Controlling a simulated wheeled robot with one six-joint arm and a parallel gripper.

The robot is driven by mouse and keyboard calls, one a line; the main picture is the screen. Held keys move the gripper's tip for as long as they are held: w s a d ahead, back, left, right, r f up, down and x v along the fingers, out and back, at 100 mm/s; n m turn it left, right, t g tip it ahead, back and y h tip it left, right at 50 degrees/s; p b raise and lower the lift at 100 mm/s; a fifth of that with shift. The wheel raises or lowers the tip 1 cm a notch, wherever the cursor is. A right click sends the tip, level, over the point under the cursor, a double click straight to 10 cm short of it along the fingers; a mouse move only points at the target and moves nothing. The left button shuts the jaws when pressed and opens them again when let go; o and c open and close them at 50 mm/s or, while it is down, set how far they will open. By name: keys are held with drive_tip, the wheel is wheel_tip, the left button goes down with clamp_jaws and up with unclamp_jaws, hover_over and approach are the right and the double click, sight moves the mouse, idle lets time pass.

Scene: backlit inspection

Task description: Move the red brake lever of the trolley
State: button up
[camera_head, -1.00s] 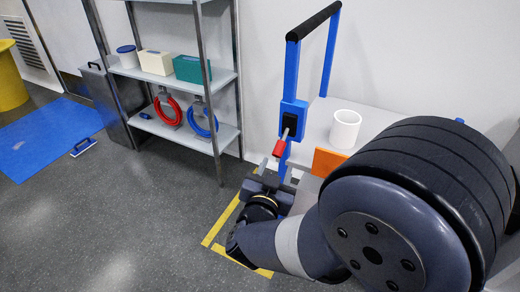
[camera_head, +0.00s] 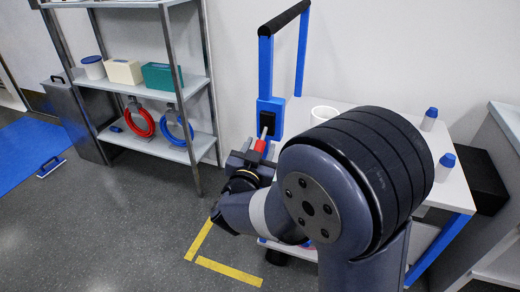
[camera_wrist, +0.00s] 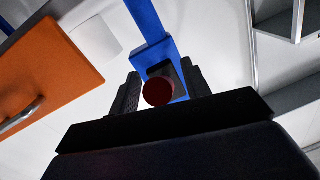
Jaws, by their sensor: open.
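The red brake lever (camera_head: 260,146) sticks out on a metal rod from a dark plate on the blue upright (camera_head: 271,110) of the trolley (camera_head: 458,193), below its black push bar (camera_head: 284,17). In the wrist view the lever's round red end (camera_wrist: 158,92) faces the camera. My gripper (camera_head: 250,158) is open at the lever. In the wrist view its two dark fingers (camera_wrist: 160,88) stand on either side of the red end, with gaps visible. My arm hides part of the trolley top and its front side.
A white cup (camera_head: 323,114) and two blue-capped bottles (camera_head: 429,120) stand on the trolley. An orange panel with a handle (camera_wrist: 45,65) shows left in the wrist view. A shelf unit (camera_head: 190,90) stands left.

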drive_tip(key=shift+w+d, duration=0.15)
drive_tip(key=shift+w, duration=0.35)
clamp_jaws()
idle(0.3)
